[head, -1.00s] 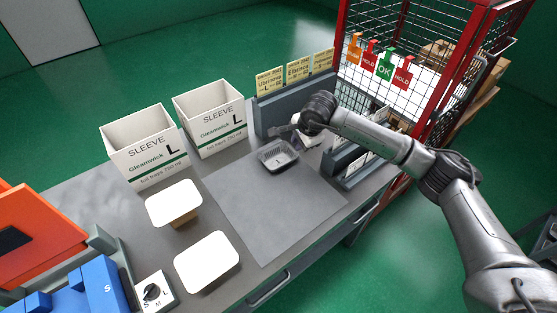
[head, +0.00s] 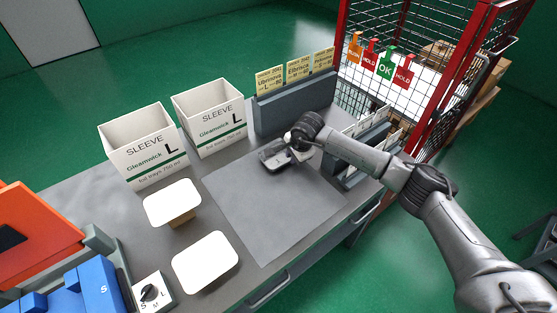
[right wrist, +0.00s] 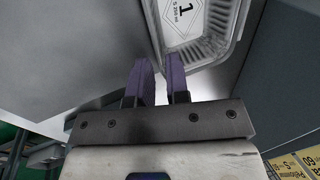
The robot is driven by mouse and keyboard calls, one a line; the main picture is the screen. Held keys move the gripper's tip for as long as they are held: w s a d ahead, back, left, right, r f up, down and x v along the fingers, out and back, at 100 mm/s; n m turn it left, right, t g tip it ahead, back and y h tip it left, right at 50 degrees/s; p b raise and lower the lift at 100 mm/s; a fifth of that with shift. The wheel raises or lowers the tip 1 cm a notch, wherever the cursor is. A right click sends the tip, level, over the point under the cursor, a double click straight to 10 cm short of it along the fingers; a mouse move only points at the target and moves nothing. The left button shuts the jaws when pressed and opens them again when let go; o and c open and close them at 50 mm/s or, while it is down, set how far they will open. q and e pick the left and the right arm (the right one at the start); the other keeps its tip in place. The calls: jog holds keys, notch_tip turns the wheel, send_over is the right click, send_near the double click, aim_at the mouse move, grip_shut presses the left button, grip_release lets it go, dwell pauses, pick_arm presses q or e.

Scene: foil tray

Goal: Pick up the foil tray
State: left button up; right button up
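The foil tray (head: 272,160) is a small shallow silver tray on the grey work mat, near its back edge. My right gripper (head: 288,150) is at the tray's right side in the head view, and the wrist partly hides the tray. In the right wrist view the tray (right wrist: 222,42) shows a ribbed rim and a printed base with a "1". My right gripper (right wrist: 160,62) has two dark purple fingers with a narrow gap between them. The tray's near wall lines up with this gap; whether the fingers touch it is unclear. My left gripper is out of view.
Two white sleeve boxes (head: 145,160) stand at the back left. A grey card rack (head: 290,105) stands behind the tray, with another grey rack (head: 350,155) to its right. White lids (head: 205,262) lie at front left. The mat's (head: 275,215) front is clear.

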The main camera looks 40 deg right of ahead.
aim_at(278, 159)
jog(key=shift+b+x, duration=0.3)
jog(key=shift+x, duration=1.8)
jog(key=shift+c, duration=0.3)
grip_shut()
